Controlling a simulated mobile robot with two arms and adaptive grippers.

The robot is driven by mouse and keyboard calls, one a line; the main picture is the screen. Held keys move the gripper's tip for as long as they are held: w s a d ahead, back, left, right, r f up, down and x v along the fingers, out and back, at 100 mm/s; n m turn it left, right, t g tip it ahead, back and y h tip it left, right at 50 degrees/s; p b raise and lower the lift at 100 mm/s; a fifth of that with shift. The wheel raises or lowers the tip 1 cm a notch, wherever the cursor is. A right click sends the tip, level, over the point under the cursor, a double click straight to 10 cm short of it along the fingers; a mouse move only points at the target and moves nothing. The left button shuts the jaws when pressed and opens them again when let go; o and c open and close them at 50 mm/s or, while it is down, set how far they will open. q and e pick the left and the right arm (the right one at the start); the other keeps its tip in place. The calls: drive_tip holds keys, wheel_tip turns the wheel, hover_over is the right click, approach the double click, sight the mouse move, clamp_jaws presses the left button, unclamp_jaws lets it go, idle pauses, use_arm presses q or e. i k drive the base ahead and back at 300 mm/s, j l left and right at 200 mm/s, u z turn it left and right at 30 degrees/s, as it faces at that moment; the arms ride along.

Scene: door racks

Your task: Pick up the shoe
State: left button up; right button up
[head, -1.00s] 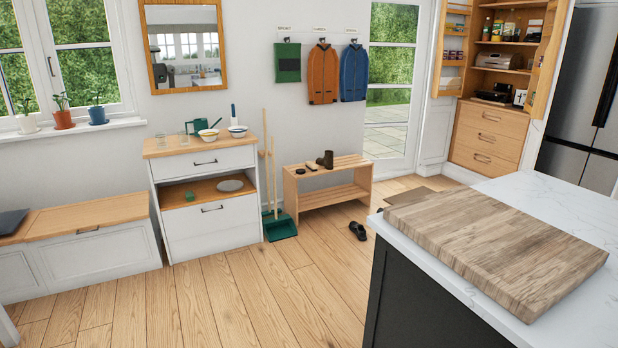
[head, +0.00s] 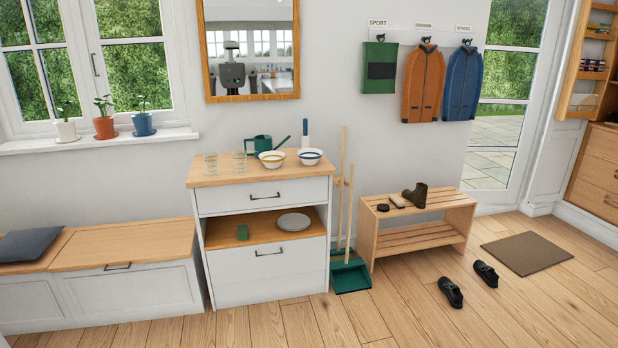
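A black shoe (head: 451,292) lies on the wooden floor in front of the slatted bench. A second black shoe (head: 486,273) lies close by to its right and a little farther back. A brown boot (head: 415,195) stands upright on top of the wooden bench (head: 390,246), beside a small dark round item (head: 382,208) and a brush-like item (head: 397,202). Neither of my grippers shows in the head view, so their state is hidden.
A doormat (head: 527,254) lies right of the shoes before the glass door. A green dustpan (head: 350,275) and broom stand left of the bench. A white cabinet (head: 262,190) holds bowls, glasses and a watering can. The front floor is clear.

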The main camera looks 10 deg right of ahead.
sight(487, 272)
drive_tip(key=i+z, duration=0.25)
drive_tip(key=i, duration=0.2)
drive_tip(key=i+z, duration=0.2)
drive_tip(key=i, duration=0.25)
drive_tip(key=i+j+z, duration=0.25)
drive_tip(key=i, duration=0.15)
drive_tip(key=i+j+z, duration=0.2)
drive_tip(key=i, duration=0.25)
drive_tip(key=i+l+z, duration=0.3)
drive_tip(key=i+z, duration=0.65)
drive_tip(key=i, duration=0.25)
drive_tip(key=i+l, duration=0.15)
drive_tip(key=i+l+u, duration=0.15)
drive_tip(key=u, duration=0.3)
drive_tip(key=i+l+u, duration=0.15)
drive_tip(key=u, duration=0.3)
drive_tip(key=i+l+u, duration=0.1)
drive_tip(key=l+u, duration=0.15)
drive_tip(key=u, duration=0.2)
drive_tip(key=l+u, duration=0.65)
drive_tip(key=l, duration=0.65)
drive_tip(key=l+u, duration=0.25)
drive_tip(key=l, duration=0.7)
drive_tip(key=k+l+u, duration=0.1)
drive_tip(key=l+u, duration=0.15)
drive_tip(key=l, duration=0.65)
